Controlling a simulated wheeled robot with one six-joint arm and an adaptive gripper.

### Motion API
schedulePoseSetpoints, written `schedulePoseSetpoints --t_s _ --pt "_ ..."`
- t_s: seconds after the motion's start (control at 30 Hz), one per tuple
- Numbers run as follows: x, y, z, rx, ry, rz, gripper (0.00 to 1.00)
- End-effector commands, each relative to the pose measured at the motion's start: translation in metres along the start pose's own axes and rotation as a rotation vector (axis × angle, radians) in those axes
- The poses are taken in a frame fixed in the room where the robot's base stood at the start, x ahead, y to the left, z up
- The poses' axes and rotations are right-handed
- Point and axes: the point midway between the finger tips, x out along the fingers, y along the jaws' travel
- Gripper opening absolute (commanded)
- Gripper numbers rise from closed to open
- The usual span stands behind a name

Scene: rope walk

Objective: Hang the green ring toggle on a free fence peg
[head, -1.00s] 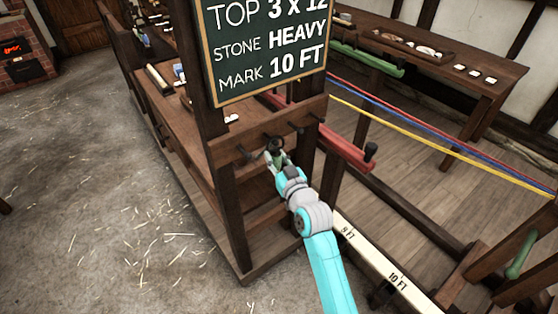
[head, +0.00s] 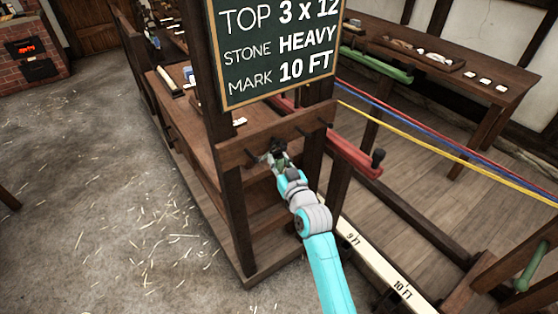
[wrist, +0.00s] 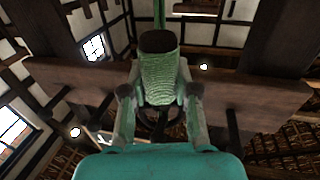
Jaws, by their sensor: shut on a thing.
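The green ring toggle (wrist: 158,80) is a green, cord-wrapped cylinder with a dark end. My gripper (head: 277,155) is shut on it in front of the fence rail (head: 228,158). The wrist view shows it upright between the two fingers (wrist: 160,98), with a dark ring partly visible behind it. Dark pegs stick out of the rail: one left of my gripper (head: 251,154) and one right of it (head: 299,131). The wrist view shows pegs on both sides (wrist: 58,98). Whether the ring is around a peg is hidden by the fingers and toggle.
A chalkboard sign (head: 280,50) stands just above the rail. A red bar (head: 352,155) sticks out at the right, near my arm. Red, blue and yellow ropes stretch away to the right. The stone floor (head: 120,200) at the left is open, with scattered straw.

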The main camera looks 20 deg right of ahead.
Motion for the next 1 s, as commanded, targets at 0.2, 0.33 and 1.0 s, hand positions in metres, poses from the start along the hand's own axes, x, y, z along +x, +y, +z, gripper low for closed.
schedulePoseSetpoints --t_s 0.2,0.33,1.0 --pt "0.000 0.000 0.000 0.000 0.001 0.000 0.00" --pt "0.000 0.000 0.000 0.000 0.001 0.000 0.52" --pt "-0.041 0.001 0.001 0.001 -0.001 0.001 0.58"
